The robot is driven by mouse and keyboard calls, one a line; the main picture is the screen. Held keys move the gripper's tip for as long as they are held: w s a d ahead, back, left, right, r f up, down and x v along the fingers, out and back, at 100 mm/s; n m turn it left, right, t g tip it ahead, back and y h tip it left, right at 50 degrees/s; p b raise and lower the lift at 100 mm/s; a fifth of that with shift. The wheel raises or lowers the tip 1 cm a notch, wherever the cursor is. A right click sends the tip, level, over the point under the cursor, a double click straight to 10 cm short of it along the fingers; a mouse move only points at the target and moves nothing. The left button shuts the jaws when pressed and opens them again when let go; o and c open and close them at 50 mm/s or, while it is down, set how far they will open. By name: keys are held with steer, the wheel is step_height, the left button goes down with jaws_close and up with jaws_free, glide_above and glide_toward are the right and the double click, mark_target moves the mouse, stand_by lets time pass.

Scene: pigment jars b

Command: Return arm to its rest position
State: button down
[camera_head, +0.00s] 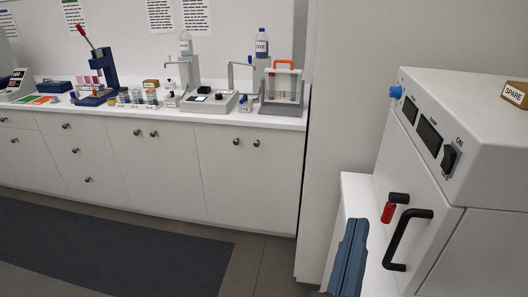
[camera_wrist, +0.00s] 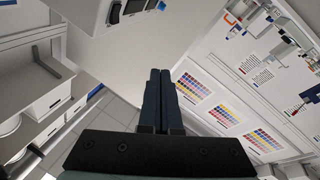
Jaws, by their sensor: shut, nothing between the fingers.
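My gripper (camera_head: 348,258) shows at the bottom of the head view as two blue-grey fingers side by side, pointing up. It is shut and empty, in front of the white cabinet side and left of the white oven-like machine (camera_head: 420,190). In the wrist view my gripper (camera_wrist: 160,74) is seen from behind, its two dark fingers together with nothing between them. The fingers appear apart from the machine, whose corner shows at the top of the wrist view (camera_wrist: 115,12).
The machine has a black door handle (camera_head: 408,238), a red-tipped lever (camera_head: 390,210) and a switch (camera_head: 450,158). A wooden SPARE block (camera_head: 515,95) sits on top. A long white counter (camera_head: 225,118) at the back bears bottles, a press and racks. A dark mat (camera_head: 100,245) covers open floor.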

steer(key=a+r+t+y+p, duration=0.1)
steer(key=a+r+t+y, duration=0.2)
steer(key=r, duration=0.7)
steer(key=s+a+r+t+y+p, duration=0.1)
steer(key=a+r+t+y, duration=0.2)
steer(key=r, duration=0.8)
steer(key=a+r+t+y, duration=0.3)
steer(key=a+r, duration=0.3)
steer(key=r, duration=0.5)
steer(key=shift+s+a+r+p, duration=0.15)
steer(key=shift+s+a+p, duration=0.05)
steer(key=shift+p, duration=0.2)
